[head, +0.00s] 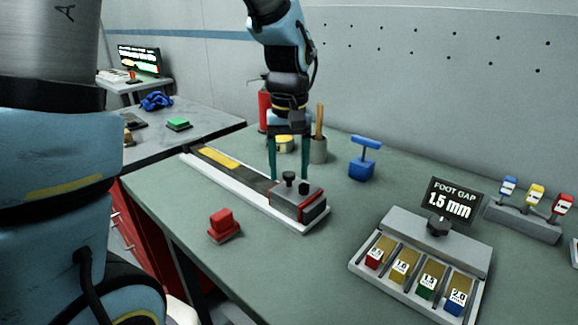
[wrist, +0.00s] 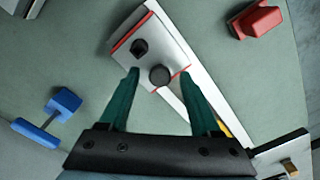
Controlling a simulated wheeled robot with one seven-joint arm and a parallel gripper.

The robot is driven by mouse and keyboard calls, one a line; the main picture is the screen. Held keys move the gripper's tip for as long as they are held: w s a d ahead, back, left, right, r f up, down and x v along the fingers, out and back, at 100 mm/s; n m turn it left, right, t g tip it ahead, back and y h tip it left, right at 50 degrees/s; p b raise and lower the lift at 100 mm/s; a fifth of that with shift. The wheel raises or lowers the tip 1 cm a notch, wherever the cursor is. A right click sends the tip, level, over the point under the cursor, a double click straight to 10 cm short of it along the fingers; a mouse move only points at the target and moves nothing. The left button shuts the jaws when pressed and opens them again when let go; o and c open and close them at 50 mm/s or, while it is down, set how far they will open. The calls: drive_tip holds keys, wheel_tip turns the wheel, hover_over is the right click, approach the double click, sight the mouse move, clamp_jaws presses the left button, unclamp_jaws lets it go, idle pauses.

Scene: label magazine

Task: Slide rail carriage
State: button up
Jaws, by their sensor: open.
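The rail (head: 255,199) is a long white-edged track with a dark bed and a yellow strip (head: 219,158) toward its far left end. The grey carriage (head: 299,204) with red edges and two black knobs sits at the rail's near right end. It also shows in the wrist view (wrist: 158,42). My gripper (head: 289,177) points down at the carriage, its green fingers apart. In the wrist view my gripper (wrist: 159,76) has its fingertips at the carriage's edge, one on each side of the nearer knob (wrist: 159,75). Whether they touch the carriage I cannot tell.
A red block (head: 223,226) lies left of the rail, and a blue T-handled block (head: 363,159) stands right. A tray (head: 375,282) of numbered coloured pieces is at front right, by a "FOOT GAP 1.5 mm" sign (head: 453,200). A cup (head: 318,150) stands behind my gripper.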

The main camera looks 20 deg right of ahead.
clamp_jaws()
idle(0.4)
idle(0.9)
